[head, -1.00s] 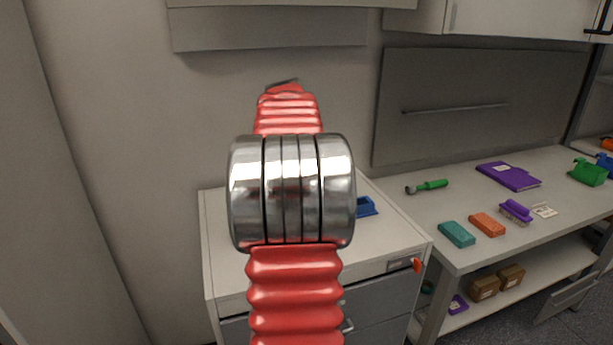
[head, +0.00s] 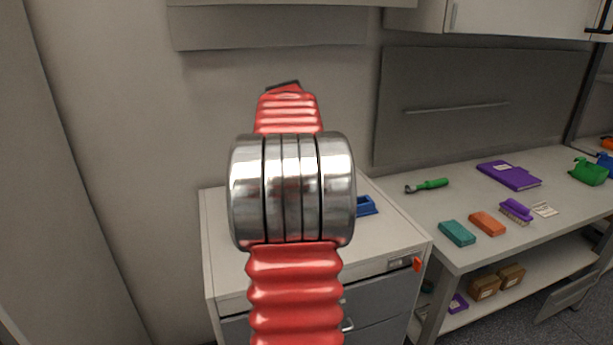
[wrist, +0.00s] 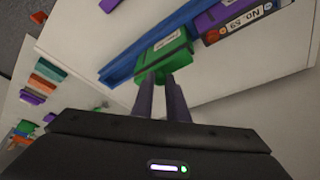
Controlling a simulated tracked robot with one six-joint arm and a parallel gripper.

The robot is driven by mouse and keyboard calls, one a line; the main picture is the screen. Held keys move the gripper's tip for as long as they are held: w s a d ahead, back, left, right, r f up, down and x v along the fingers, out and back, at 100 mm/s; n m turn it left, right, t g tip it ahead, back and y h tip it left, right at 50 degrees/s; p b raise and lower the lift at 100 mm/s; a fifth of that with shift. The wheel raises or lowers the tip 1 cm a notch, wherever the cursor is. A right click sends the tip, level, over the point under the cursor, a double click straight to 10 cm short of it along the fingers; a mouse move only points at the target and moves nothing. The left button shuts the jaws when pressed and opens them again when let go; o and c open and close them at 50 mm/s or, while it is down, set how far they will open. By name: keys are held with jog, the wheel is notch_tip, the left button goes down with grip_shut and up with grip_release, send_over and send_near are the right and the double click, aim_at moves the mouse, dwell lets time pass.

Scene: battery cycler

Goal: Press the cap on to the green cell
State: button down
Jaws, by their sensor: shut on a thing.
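In the wrist view, a green cell (wrist: 163,47) with a white label lies against a long blue holder (wrist: 120,66). My gripper (wrist: 160,78) has its two dark fingers close together at the near end of this green body. They are shut on a green piece there. I cannot tell whether that piece is a separate cap or part of the cell. No gap between cap and cell can be made out. In the head view my arm hides the gripper and the cell. Only an end of the blue holder (head: 366,205) shows past it.
A purple block (wrist: 243,20) labelled No. 59 lies right of the green cell. The white drawer cabinet (head: 225,275) is mostly clear on top.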

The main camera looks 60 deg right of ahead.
jog(key=shift+f, duration=0.2)
dwell(0.3)
jog(key=c, duration=1.7)
grip_release()
jog(key=shift+o, duration=0.8)
jog(key=o, duration=0.4)
jog(key=shift+c, duration=0.2)
jog(key=shift+r, duration=0.15)
jog(key=shift+r, duration=3.35)
jog(key=shift+c, duration=0.5)
